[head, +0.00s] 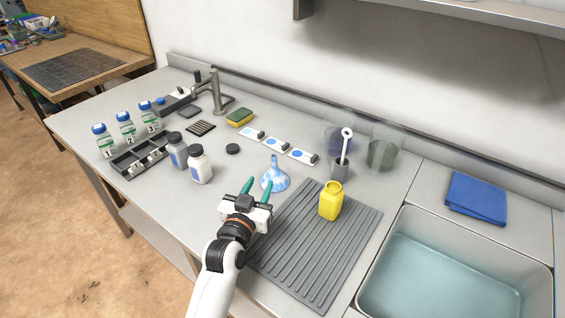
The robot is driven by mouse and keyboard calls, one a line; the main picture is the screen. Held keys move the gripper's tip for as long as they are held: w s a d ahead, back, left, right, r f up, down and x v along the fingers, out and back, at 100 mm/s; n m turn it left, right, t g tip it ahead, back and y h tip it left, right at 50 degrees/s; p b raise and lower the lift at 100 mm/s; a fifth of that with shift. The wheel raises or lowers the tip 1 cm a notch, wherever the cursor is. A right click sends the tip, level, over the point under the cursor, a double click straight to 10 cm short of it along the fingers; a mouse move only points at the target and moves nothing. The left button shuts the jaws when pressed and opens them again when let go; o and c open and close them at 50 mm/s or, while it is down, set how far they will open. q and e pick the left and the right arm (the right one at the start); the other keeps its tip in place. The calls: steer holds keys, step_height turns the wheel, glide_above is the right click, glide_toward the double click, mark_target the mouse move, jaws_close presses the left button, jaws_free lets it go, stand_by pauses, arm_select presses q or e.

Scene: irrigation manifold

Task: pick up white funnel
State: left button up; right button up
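A funnel (274,178) stands wide end down on the grey counter, with its narrow spout pointing up. It looks pale blue and white, rather than plain white. My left gripper (257,184) is just in front of and left of the funnel, with its two teal fingers spread apart. Nothing shows between the fingers. The right fingertip overlaps the funnel's near-left edge in the head view; I cannot tell whether they touch. My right gripper is not in view.
A ridged grey mat (315,255) with a yellow bottle (331,201) lies right of my arm. A white-labelled bottle (200,165) stands left of the funnel. A sink (455,280) is at far right.

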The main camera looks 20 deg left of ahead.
mark_target(273, 163)
arm_select(q)
steer(key=w, duration=0.5)
steer(key=shift+d+r+p, duration=0.15)
steer(key=shift+r+p, duration=0.15)
steer(key=shift+r, duration=0.05)
steer(key=w, duration=0.3)
steer(key=shift+f, duration=0.35)
steer(key=shift+w+d+f, duration=0.1)
steer(key=shift+w+f, duration=0.1)
steer(key=shift+w, duration=1)
steer(key=shift+w+f, duration=0.1)
steer(key=shift+w, duration=0.2)
jaws_close()
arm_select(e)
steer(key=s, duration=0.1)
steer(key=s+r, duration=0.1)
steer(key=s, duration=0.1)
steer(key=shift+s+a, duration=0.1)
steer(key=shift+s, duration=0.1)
